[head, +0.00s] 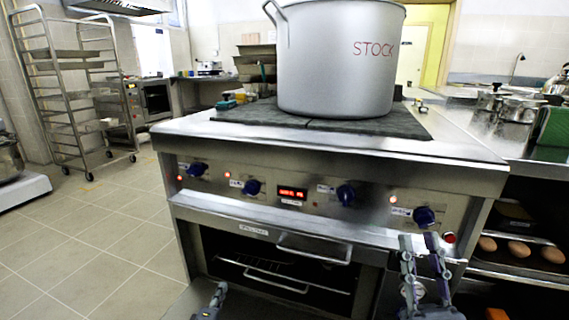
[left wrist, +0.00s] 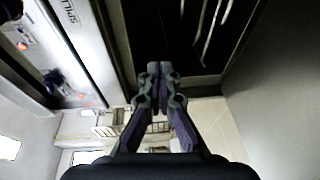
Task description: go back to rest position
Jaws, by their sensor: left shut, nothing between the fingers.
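My left gripper (head: 217,290) is at the bottom edge of the head view, in front of the cooker's lower left, and only its tip end shows. In the left wrist view its two fingers (left wrist: 160,70) are together with nothing between them. My right gripper (head: 420,240) is at the lower right of the head view, in front of the cooker's right end. Its two fingers point up and stand apart, with nothing seen between them.
The cooker (head: 330,148) fills the middle, with blue knobs and a dark oven cavity (head: 240,262) below. A large stockpot (head: 335,60) marked STOCK stands on top. A wheeled rack (head: 70,90) is at the left. Floor (head: 90,230) is clear there. Brown loaves (head: 518,250) lie on a right shelf.

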